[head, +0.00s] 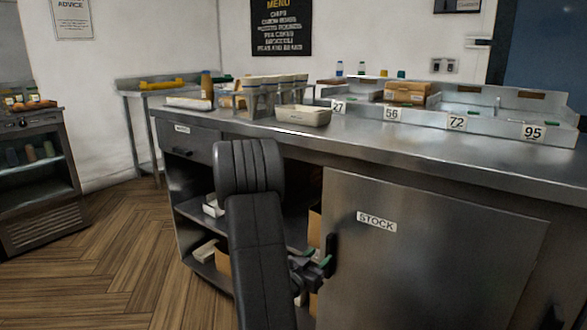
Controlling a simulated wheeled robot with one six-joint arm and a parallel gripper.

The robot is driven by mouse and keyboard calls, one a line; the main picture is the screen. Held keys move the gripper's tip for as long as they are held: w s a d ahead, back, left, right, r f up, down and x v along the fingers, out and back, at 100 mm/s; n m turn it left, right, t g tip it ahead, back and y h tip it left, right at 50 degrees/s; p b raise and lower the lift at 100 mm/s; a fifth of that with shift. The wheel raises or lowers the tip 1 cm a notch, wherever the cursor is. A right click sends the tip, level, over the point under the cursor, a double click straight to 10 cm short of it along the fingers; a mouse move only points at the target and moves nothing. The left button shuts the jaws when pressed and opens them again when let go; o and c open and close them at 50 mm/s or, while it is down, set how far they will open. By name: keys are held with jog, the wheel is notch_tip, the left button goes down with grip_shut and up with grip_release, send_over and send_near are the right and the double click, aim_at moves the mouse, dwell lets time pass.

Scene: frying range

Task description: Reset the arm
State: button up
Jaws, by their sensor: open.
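My black arm rises in front of the steel counter (420,150) and bends down again. My gripper (317,257), with green fingertips, is low beside the left edge of the cabinet door (430,260) labelled STOCK. Its fingers are apart, and I see nothing held between them. A dark handle (331,244) is on the door's left edge, right by the fingertips. I cannot tell whether they touch.
Open shelves (190,212) with boxes and trays are left of the door, partly behind my arm. A cream tray (303,116) and numbered bins (456,122) stand on the counter. A glass-fronted cabinet (40,170) is at far left. The wooden floor (120,250) between is clear.

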aim_at(327, 247)
jog(key=x, duration=0.5)
jog(key=shift+w+d+b, duration=0.15)
jog(key=shift+b, duration=0.25)
jog(key=shift+w, duration=0.1)
jog(key=shift+r, duration=0.15)
